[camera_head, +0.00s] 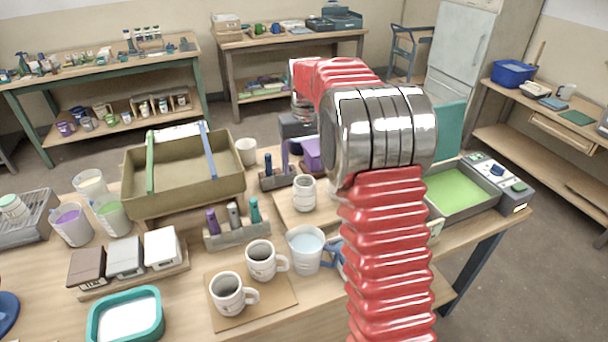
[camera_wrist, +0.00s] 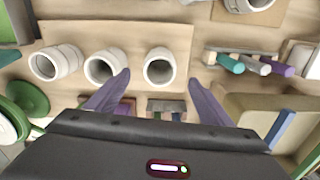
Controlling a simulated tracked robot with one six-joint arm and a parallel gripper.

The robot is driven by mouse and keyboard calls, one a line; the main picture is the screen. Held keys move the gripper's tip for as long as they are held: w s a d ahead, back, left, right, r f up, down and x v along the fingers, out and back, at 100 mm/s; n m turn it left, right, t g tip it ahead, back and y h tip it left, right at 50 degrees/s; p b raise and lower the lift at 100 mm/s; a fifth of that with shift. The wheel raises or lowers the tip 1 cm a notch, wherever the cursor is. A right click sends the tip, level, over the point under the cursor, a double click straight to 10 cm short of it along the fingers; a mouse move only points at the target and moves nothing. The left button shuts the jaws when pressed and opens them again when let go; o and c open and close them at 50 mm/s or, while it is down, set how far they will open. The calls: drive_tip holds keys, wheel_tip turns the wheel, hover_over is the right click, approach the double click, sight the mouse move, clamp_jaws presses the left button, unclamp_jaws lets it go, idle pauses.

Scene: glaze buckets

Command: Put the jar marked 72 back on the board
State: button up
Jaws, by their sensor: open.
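A wooden board (camera_wrist: 130,35) bears a row of three pale jars in the wrist view: a left jar (camera_wrist: 70,57), a middle jar (camera_wrist: 104,66) and a right jar (camera_wrist: 159,67). In the head view one pale ribbed jar (camera_head: 304,193) stands on the board (camera_head: 289,212); my arm hides the rest of it. I cannot read the number 72 on any jar. My gripper (camera_wrist: 159,77) is open, its purple fingers spread to either side of the right jar in the picture, with nothing visibly held. In the head view it shows beyond the board (camera_head: 298,153).
Two mugs (camera_head: 261,260) (camera_head: 229,294) stand on a brown mat in front, beside a pitcher (camera_head: 306,250). A tool rack (camera_head: 236,236) stands left of the board. A large basin (camera_head: 185,185) and green tray (camera_head: 461,192) flank the area. Little table is free around the board.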

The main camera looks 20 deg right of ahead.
drive_tip(key=shift+r, duration=0.45)
idle(0.3)
drive_tip(key=s+a+r+t, duration=0.1)
drive_tip(key=s+a+r, duration=0.35)
drive_tip(key=s, duration=0.25)
drive_tip(key=s+a+r+t, duration=0.1)
drive_tip(key=s+a+r, duration=0.2)
drive_tip(key=s+r, duration=0.3)
drive_tip(key=s+a+f+t, duration=0.1)
drive_tip(key=s+a+f, duration=0.1)
drive_tip(key=s, duration=0.8)
drive_tip(key=s+a+f+n+t, duration=0.1)
drive_tip(key=s+a+f+t, duration=0.1)
drive_tip(key=s, duration=0.8)
drive_tip(key=shift+s+a+f+t, duration=0.3)
drive_tip(key=shift+a, duration=0.5)
drive_tip(key=shift+c, duration=0.3)
